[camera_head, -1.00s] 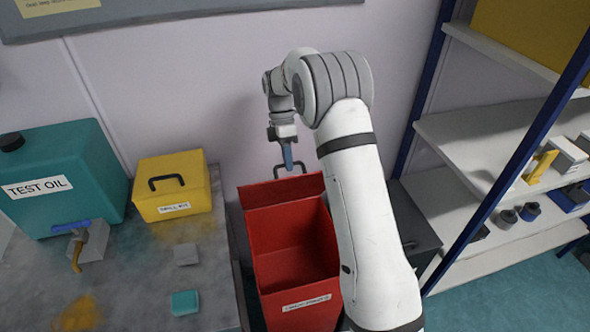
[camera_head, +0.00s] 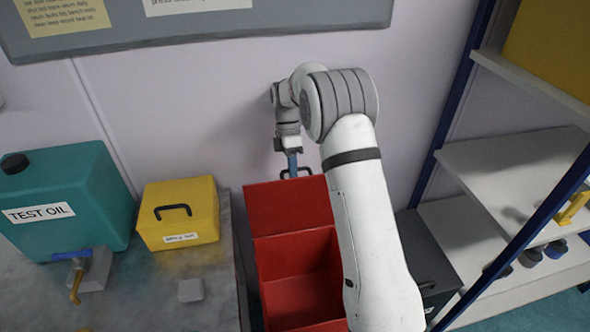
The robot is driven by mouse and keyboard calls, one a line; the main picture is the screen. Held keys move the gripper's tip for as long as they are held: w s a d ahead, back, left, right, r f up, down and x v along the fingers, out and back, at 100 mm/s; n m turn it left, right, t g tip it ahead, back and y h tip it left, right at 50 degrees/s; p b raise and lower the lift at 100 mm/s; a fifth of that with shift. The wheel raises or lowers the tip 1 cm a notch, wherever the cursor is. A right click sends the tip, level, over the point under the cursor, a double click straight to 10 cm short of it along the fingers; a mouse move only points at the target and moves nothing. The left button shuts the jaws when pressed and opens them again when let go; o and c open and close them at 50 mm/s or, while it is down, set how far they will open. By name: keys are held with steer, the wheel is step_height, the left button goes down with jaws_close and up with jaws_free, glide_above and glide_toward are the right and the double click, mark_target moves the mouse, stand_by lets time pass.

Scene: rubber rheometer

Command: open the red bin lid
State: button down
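The red bin (camera_head: 300,298) stands in the middle of the view, to the right of the bench, and its inside is visible and looks empty. Its red lid (camera_head: 288,207) is raised at the back, towards the wall. A dark handle (camera_head: 284,173) shows at the lid's top edge. My gripper (camera_head: 292,166) points down at this handle from above and appears to touch it. The fingertips are small and partly behind the handle, so I cannot tell whether they are closed on it. My white arm covers the bin's right side.
A teal test oil container (camera_head: 62,200) with a tap and a yellow box (camera_head: 180,212) stand on the bench (camera_head: 215,290) at left. A dark grey bin (camera_head: 425,262) is right of my arm. A shelf unit (camera_head: 510,165) with a blue post stands further right.

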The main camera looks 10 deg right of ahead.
steer(key=c, duration=1.8)
jaws_free()
steer(key=shift+f, duration=0.25)
steer(key=shift+c, duration=0.2)
steer(key=o, duration=0.3)
steer(key=shift+w, duration=0.2)
steer(key=shift+o, duration=0.3)
steer(key=shift+s+r, duration=0.1)
steer(key=shift+r, duration=0.05)
steer(key=shift+d, duration=0.1)
step_height(320, 180, up, 10)
steer(key=shift+f+b, duration=0.1)
steer(key=shift+b, duration=0.85)
